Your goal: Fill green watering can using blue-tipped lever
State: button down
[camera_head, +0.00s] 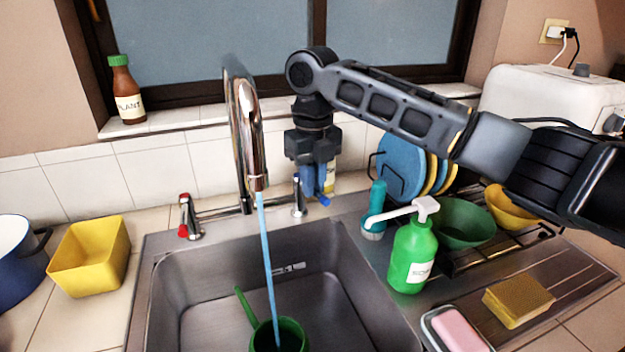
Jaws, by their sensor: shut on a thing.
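A green watering can (290,334) stands in the sink basin under the faucet, cut off by the bottom edge of the view. Its thin green spout (246,306) points up and to the left. A blue stream of water (266,265) runs from the chrome faucet (244,130) down into the can's opening. My gripper (315,180) points down at the right side of the faucet base, shut on the blue-tipped lever (322,200). Only the lever's blue tip shows clearly; my fingers hide part of it. The red-tipped lever (184,216) is on the faucet's left.
A green soap bottle (412,255) and a teal brush (375,210) stand right of the basin. A dish rack (470,262) with plates and bowls is beyond them. A sponge (518,300) and pink soap (458,330) lie front right. A yellow container (90,257) is left.

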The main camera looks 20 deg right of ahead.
jog(key=shift+w+d, duration=0.1)
jog(key=c, duration=1.1)
grip_release()
jog(key=shift+r+b, duration=0.35)
jog(key=shift+r, duration=3.55)
